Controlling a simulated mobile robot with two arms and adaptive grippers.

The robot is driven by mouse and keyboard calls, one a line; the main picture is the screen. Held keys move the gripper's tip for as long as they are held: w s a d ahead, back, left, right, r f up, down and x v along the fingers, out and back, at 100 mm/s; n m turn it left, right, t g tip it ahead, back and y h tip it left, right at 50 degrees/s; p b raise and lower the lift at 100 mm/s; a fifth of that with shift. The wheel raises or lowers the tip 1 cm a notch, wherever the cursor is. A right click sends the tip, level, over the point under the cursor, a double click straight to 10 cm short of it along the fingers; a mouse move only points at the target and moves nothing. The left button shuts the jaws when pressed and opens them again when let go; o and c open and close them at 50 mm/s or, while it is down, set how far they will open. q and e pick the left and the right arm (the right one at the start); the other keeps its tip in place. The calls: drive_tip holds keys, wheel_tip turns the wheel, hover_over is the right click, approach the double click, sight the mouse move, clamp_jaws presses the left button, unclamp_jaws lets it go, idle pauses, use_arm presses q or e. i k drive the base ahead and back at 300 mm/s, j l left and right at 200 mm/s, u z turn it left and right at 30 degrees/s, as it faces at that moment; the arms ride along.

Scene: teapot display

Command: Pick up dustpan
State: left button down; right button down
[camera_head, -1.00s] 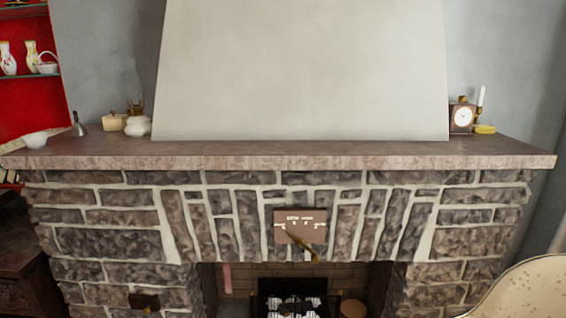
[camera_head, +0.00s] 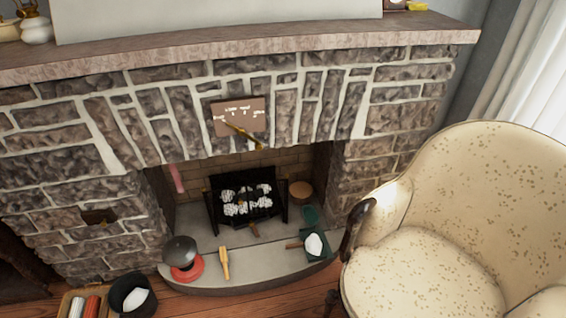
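A dark green object that looks like the dustpan (camera_head: 326,254) lies on the hearth, right of the grate and close to the armchair. A white rounded thing (camera_head: 313,244) rests on it, and a short wooden handle (camera_head: 294,245) sticks out to its left. A narrower green part (camera_head: 311,215) reaches back toward the firebox; I cannot tell whether it is the dustpan's handle. Neither of my grippers is in view.
A cream armchair (camera_head: 430,265) stands close on the right. On the hearth are a black grate (camera_head: 245,200), a wooden-handled brush (camera_head: 224,263) and a dark pot (camera_head: 180,251) on a red base. A black bucket (camera_head: 117,296) stands at the lower left.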

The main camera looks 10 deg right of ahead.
sight(316, 246)
drive_tip(key=u, duration=1.15)
drive_tip(key=z, duration=1.85)
